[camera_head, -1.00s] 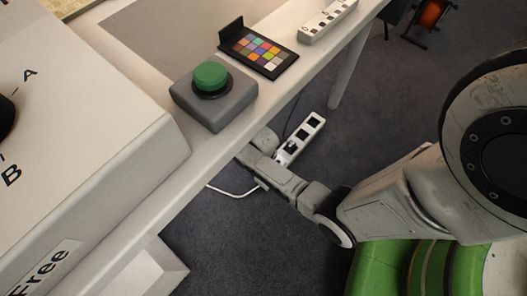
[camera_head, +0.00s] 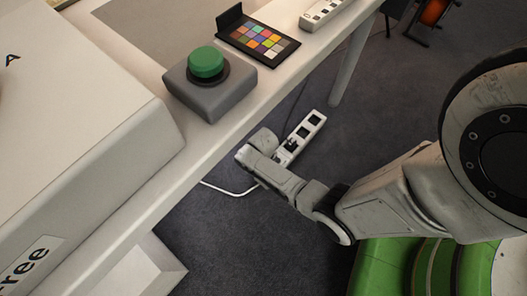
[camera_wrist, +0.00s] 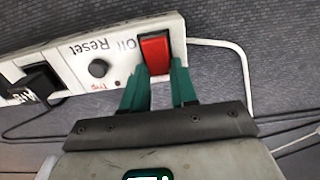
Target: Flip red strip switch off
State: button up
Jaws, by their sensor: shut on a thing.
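A white power strip (camera_head: 315,122) lies on the dark carpet below the table edge in the head view. In the wrist view the strip (camera_wrist: 125,46) runs across the upper left, with upside-down lettering beside its red rocker switch (camera_wrist: 155,52). My gripper (camera_wrist: 160,78) has its two green fingers on either side of the switch's near end, shut on it. In the head view my gripper (camera_head: 262,144) is at the near end of the strip, and its fingertips are hidden.
A black plug (camera_wrist: 40,82) sits in the strip beside a round reset knob (camera_wrist: 98,68). A white cord (camera_head: 228,191) lies on the carpet. The white table (camera_head: 190,160) overhangs at left with a grey box and green button (camera_head: 206,62), a colour chart (camera_head: 262,38) and another strip (camera_head: 322,12).

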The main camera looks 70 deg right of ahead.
grip_shut()
jog(key=shift+s+a+r+t+p, duration=0.15)
jog(key=shift+s+r+t+p, duration=0.1)
jog(key=shift+t+p, duration=0.5)
jog(key=shift+s+f+t+h+p, duration=0.1)
jog(key=shift+s+t+h+p, duration=0.1)
jog(key=shift+t+h+p, duration=0.5)
jog(key=o, duration=0.7)
grip_release()
